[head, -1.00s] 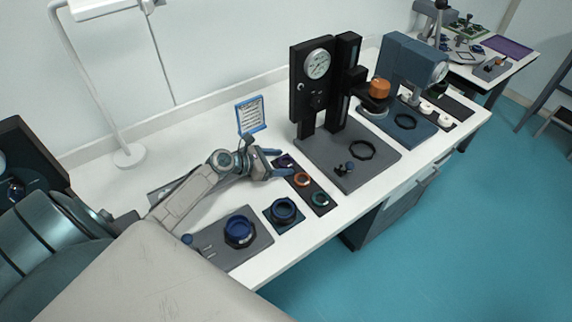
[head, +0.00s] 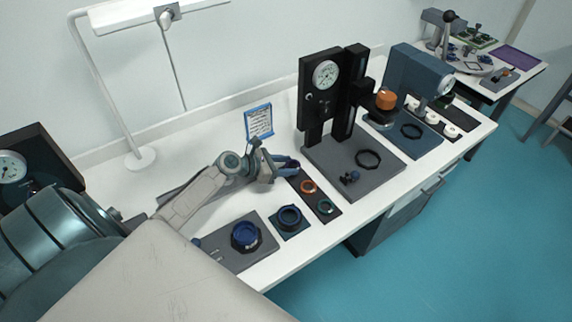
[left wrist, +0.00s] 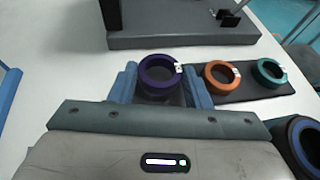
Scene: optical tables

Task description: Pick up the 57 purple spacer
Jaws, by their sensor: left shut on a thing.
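The purple spacer (left wrist: 146,81) is a dark purple ring with a small white label, seen in the left wrist view. My left gripper (left wrist: 160,84) is shut on it, with a blue finger on each side. In the head view my left gripper (head: 287,164) is at the far left end of the dark strip tray (head: 325,208), and the spacer is mostly hidden by the fingers. I cannot tell whether the spacer is clear of the tray. My right gripper is not in view.
An orange ring (left wrist: 211,82) and a teal ring (left wrist: 262,77) lie on the tray beside the purple one. A black gauge stand (head: 318,100) on a grey base rises behind. A framed sheet (head: 258,122) stands behind the gripper.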

